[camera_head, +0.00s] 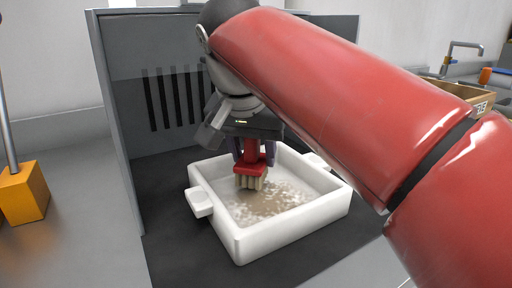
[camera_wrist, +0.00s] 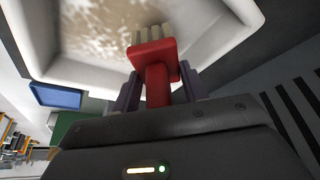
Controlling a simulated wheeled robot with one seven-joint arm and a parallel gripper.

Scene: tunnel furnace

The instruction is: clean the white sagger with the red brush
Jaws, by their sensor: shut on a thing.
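The white sagger (camera_head: 240,244) is a square, open tray with side handles, standing on a dark surface inside a grey enclosure. Its floor carries a patchy brown and whitish residue, which also shows in the wrist view (camera_wrist: 105,28). My gripper (camera_head: 252,158) is shut on the red brush (camera_head: 252,172) and holds it with its pale bristles down, inside the sagger towards the back. The bristles look close to the sagger floor; I cannot tell whether they touch it. In the wrist view the gripper fingers (camera_wrist: 158,88) flank the red handle (camera_wrist: 157,80).
The grey enclosure (camera_head: 112,80) has a left side wall and a slotted back panel close behind the sagger. A cardboard box (camera_head: 468,95) and a tap (camera_head: 462,46) are at the far right. An orange block (camera_head: 23,193) with a pole stands at the left.

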